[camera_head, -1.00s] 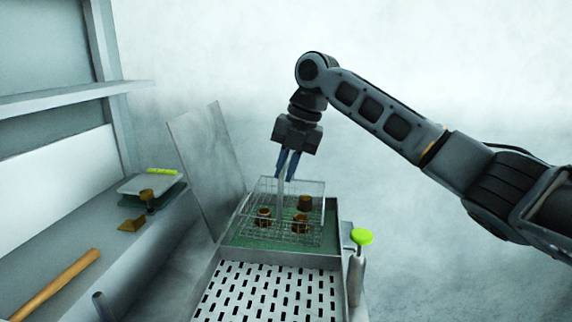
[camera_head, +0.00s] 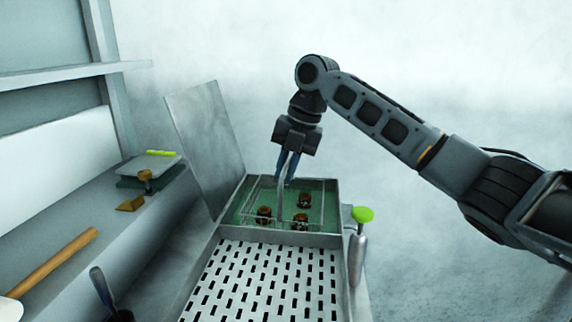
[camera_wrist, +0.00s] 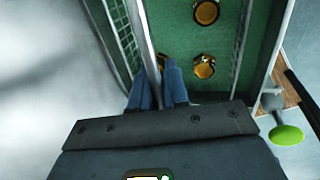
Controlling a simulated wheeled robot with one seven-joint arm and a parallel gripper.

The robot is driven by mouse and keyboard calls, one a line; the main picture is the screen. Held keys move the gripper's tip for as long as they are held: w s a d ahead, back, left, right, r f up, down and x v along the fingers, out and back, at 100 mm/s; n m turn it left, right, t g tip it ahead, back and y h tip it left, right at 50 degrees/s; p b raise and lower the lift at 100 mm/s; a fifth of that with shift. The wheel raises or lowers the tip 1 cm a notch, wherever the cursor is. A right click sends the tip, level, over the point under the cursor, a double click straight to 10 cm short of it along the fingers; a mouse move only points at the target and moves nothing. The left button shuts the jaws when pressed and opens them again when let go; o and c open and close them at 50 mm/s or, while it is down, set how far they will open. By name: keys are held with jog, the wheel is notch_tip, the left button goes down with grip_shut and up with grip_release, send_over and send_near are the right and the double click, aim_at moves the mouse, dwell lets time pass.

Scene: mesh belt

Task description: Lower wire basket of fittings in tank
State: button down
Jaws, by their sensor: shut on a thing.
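The wire basket (camera_head: 325,208) sits down inside the tank (camera_head: 338,196), its mesh mostly below the tank's rim in the head view. Several brown fittings (camera_head: 264,214) lie in it, over the green inside. In the wrist view I see a side of the basket (camera_wrist: 244,40) and a fitting (camera_wrist: 204,66). My gripper (camera_head: 287,178) is above the tank, shut on the basket's upright handle (camera_head: 281,205). The handle also shows as a pale bar (camera_wrist: 142,35) in the wrist view. Whether the basket touches the tank floor is hidden.
A slotted drain tray (camera_head: 262,282) adjoins the tank's front. A raised lid (camera_head: 203,140) stands at its left. A green-knobbed lever (camera_head: 362,214) is close on the right. A bench at left holds a wooden-handled tool (camera_head: 55,262) and small parts.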

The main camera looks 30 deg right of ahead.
jog(key=b, duration=0.2)
send_over(286, 213)
jog(key=shift+f, duration=2.8)
jog(key=shift+f+b, duration=0.35)
jog(key=shift+f, duration=0.05)
jog(key=shift+s+f+b, duration=0.15)
jog(key=shift+f+b, duration=0.2)
jog(key=shift+f, duration=0.6)
jog(key=c, duration=1.4)
grip_release()
jog(key=shift+d, duration=0.1)
jog(key=o, duration=0.4)
jog(key=shift+r, duration=0.25)
jog(key=shift+c, duration=0.2)
